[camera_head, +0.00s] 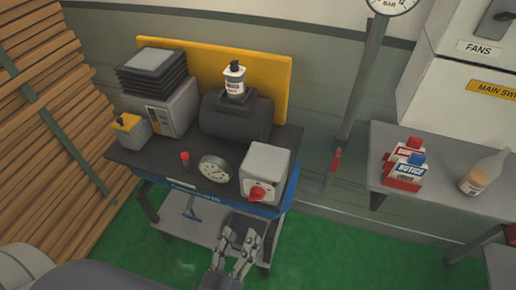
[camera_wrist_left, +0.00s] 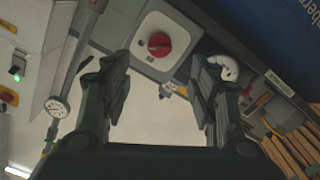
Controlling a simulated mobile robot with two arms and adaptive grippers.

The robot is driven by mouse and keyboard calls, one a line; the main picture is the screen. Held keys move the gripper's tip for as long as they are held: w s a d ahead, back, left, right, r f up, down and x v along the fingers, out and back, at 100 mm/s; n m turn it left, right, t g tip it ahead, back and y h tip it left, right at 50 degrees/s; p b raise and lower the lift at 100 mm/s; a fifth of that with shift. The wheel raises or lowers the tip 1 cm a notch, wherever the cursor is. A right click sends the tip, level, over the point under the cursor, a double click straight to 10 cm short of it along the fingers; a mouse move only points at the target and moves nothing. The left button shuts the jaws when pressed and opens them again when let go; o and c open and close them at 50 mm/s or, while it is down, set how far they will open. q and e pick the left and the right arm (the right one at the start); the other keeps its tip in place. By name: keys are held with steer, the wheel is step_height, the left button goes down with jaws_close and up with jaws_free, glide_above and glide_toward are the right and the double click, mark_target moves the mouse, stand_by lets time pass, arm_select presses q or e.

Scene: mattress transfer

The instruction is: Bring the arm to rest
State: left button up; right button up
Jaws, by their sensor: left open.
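My left gripper (camera_head: 241,243) is in the lower middle of the head view, in front of the machine bench (camera_head: 222,185), below the grey box with a red knob (camera_head: 264,168). Its two fingers are spread apart with nothing between them. In the left wrist view the open gripper (camera_wrist_left: 160,72) shows its fingers on either side of a clear gap, with the red knob (camera_wrist_left: 159,44) beyond the fingertips. I cannot tell the exact distance from the fingers to the bench. My right gripper is not in view.
The bench holds a black compressor tank (camera_head: 235,118), a round gauge (camera_head: 214,169) and a yellow-topped box (camera_head: 128,124). Stacked timber (camera_head: 40,130) stands at the left. A side table (camera_head: 445,190) with red-and-white notice containers (camera_head: 405,168) is at the right. Green floor (camera_head: 345,250) is open between.

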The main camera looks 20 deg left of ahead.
arm_select(q)
steer(key=s+f+m+g+h+b, duration=0.1)
steer(key=s+f+m+g, duration=0.25)
steer(key=f, duration=1.15)
steer(key=s+f+m+g+h+b, duration=0.15)
steer(key=s+f+g, duration=0.3)
steer(key=f, duration=0.95)
steer(key=s+a+f+m+g+y, duration=0.1)
steer(key=s+a+f+g, duration=0.3)
steer(key=s+f, duration=0.4)
steer(key=s+a+f+m+g+y+b, duration=0.1)
steer(key=s+a+f+g+y, duration=0.1)
steer(key=s+a+f+g, duration=0.3)
steer(key=s+a+f, duration=0.1)
steer(key=s+f, duration=0.3)
steer(key=f, duration=0.1)
steer(key=shift+f+m, duration=0.15)
steer(key=shift+m, duration=0.25)
